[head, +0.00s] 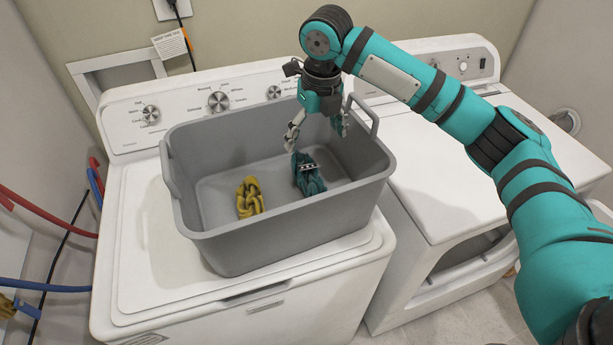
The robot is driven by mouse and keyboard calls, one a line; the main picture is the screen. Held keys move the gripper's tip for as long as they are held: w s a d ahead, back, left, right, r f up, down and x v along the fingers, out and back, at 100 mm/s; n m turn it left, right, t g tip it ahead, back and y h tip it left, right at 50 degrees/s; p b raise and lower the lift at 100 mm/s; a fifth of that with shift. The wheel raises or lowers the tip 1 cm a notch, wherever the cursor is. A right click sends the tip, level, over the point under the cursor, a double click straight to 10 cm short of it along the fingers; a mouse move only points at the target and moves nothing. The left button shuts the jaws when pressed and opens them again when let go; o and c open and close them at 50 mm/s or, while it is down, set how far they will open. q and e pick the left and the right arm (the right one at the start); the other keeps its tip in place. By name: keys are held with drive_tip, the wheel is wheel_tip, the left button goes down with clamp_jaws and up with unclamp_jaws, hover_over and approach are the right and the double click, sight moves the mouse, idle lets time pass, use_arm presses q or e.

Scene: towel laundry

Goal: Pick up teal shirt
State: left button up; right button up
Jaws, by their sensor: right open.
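A crumpled teal shirt (308,176) with a black and white patch lies in the right part of a grey bin. My right gripper (316,142) points down into the bin, just above the teal shirt. Its two fingers are spread apart, with nothing seen between them. Whether a fingertip touches the cloth is hard to tell. My left gripper is not in view.
The grey bin (290,222) stands on a white washing machine (135,270), its walls rising around the cloth. A crumpled yellow cloth (249,197) lies left of the teal shirt. A second white machine (430,180) stands at the right. Red and blue hoses hang at the left.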

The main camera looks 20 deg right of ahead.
sight(311, 167)
drive_tip(key=f, duration=0.3)
drive_tip(key=f+p, duration=0.1)
drive_tip(key=f, duration=0.2)
drive_tip(key=f+p, duration=0.1)
drive_tip(key=f, duration=0.2)
drive_tip(key=shift+w+a+f, duration=0.1)
drive_tip(key=shift+w+f, duration=0.05)
drive_tip(key=shift+w, duration=0.2)
drive_tip(key=shift+f+p, duration=0.2)
drive_tip(key=shift+p, duration=0.1)
drive_tip(key=f, duration=0.1)
drive_tip(key=f+p, duration=0.1)
drive_tip(key=f, duration=0.1)
drive_tip(key=f+p, duration=0.1)
drive_tip(key=shift+w+f, duration=0.3)
drive_tip(key=shift+f, duration=0.1)
drive_tip(key=shift+w+f, duration=0.1)
drive_tip(key=shift+f, duration=0.15)
drive_tip(key=shift+a, duration=0.1)
drive_tip(key=c, duration=1.3)
drive_tip(key=shift+r, duration=0.1)
drive_tip(key=shift+c, duration=1)
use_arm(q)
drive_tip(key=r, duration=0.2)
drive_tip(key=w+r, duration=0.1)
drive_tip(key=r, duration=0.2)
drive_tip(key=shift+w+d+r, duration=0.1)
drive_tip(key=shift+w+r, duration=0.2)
use_arm(e)
drive_tip(key=shift+r, duration=0.1)
